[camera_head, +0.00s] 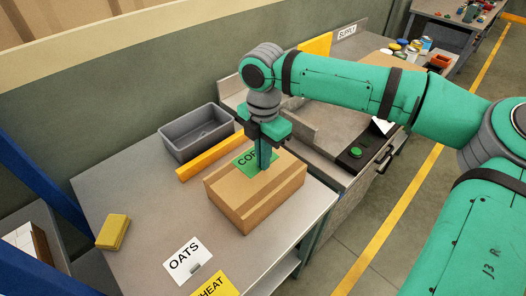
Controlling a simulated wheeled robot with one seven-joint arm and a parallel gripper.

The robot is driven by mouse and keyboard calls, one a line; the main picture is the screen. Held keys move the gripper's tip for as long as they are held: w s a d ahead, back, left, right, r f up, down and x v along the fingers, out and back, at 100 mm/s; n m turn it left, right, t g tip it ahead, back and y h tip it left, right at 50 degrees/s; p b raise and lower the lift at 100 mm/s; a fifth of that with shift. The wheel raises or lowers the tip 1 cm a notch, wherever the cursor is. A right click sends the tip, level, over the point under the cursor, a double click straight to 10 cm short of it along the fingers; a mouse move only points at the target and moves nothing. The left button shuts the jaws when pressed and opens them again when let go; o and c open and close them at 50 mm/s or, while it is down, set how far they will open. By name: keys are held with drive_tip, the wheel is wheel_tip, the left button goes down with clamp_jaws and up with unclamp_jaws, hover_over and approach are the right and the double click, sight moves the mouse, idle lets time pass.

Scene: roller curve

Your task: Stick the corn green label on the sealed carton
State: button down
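The green label (243,161), with the letters "CO" readable and the rest hidden by my fingers, is over the back part of the carton's top. The sealed carton (248,197) is a brown box with a tape strip, standing on the grey table. My gripper (264,166) points down over the label, its fingers close together at the label's middle, and seems shut on it. The label looks roughly flat; I cannot tell whether it touches the carton. The fingertips are partly hidden.
A white OATS label (187,258) and a yellow WHEAT label (216,286) lie in front. A yellow block (113,232) is at left. A grey bin (197,133) and yellow bar (210,158) lie behind the carton. A black panel with a green button (356,152) is at right.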

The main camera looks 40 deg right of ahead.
sight(263, 180)
drive_tip(key=shift+f, duration=2.55)
drive_tip(key=shift+d, duration=0.1)
drive_tip(key=shift+w+f, duration=0.1)
drive_tip(key=shift+f, duration=0.05)
drive_tip(key=shift+s+f, duration=0.1)
drive_tip(key=shift+s, duration=0.1)
drive_tip(key=shift+w, duration=0.1)
idle(0.3)
